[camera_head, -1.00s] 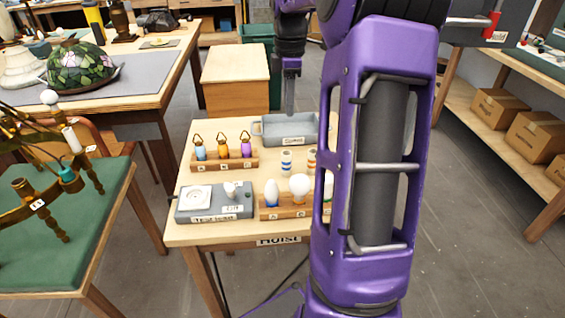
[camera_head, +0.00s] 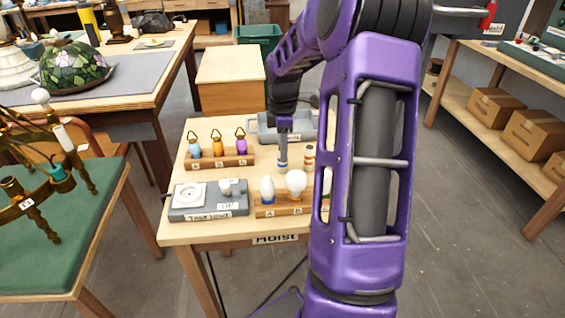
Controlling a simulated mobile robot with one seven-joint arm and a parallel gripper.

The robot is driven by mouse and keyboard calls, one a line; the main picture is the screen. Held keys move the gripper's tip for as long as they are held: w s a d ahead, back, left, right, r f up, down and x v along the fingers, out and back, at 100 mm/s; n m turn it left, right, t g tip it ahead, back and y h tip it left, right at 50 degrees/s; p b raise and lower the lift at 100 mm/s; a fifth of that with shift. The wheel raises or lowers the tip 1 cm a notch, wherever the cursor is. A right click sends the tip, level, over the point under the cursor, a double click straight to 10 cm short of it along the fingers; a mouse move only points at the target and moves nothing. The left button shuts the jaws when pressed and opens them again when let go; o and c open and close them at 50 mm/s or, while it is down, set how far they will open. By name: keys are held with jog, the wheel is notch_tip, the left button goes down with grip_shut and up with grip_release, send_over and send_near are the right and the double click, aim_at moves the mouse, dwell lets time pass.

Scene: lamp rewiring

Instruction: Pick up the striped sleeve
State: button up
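Two small striped sleeves stand on the wooden table. One is white with blue bands (camera_head: 282,168) and the other is white with orange-brown bands (camera_head: 308,158), just to its right. My gripper (camera_head: 283,151) points straight down at the top of the blue-banded sleeve and covers its upper part. Its fingers are too small in this view to tell whether they are open or closed around the sleeve. The sleeve looks upright on the table.
A rack with several colored lantern-like pieces (camera_head: 220,158) stands to the left. A bulb rack (camera_head: 270,210) and a grey tester box (camera_head: 207,211) are in front. A grey tray (camera_head: 262,135) lies behind. My purple arm hides the table's right side.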

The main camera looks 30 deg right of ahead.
jog(key=shift+f, duration=0.5)
grip_shut()
